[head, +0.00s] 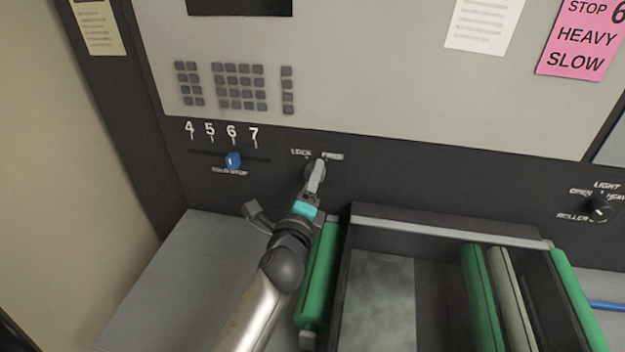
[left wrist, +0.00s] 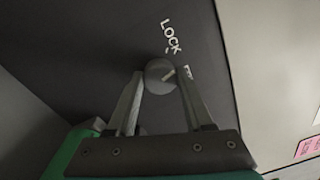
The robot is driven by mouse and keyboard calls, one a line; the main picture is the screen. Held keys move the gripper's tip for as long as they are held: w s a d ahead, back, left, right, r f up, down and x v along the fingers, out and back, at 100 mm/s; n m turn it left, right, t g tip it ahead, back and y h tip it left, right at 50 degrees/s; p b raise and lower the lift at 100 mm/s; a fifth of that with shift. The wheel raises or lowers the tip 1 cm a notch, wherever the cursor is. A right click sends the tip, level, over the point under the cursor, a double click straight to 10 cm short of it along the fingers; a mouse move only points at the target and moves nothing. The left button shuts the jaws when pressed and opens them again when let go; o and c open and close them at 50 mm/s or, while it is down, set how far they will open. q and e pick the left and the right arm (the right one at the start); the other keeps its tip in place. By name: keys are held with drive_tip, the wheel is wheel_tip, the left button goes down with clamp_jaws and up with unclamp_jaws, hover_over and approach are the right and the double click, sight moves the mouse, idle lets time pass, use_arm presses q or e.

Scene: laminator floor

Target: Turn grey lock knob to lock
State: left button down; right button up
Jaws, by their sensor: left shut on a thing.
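The grey lock knob (left wrist: 158,76) is on the dark panel, under the LOCK and FREE labels. In the head view the knob (head: 309,172) is mostly hidden behind my left gripper (head: 316,176). In the left wrist view my left gripper (left wrist: 155,90) has one finger on each side of the round knob and is shut on it. A pale pointer line on the knob's face aims up and right in that view, toward the partly hidden FREE label. My right gripper is in neither view.
A blue slider (head: 233,160) sits near the 6 on the hold-stop scale. A black roller knob (head: 599,208) is at the right. Green rollers (head: 319,276) and an open tray (head: 450,235) lie below the panel, close to my left arm. A grey table surface (head: 190,270) is at the left.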

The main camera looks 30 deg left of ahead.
use_arm(q)
drive_tip(key=n, duration=0.6)
drive_tip(key=shift+n+y, duration=0.3)
idle(0.4)
drive_tip(key=shift+c, duration=1.4)
unclamp_jaws()
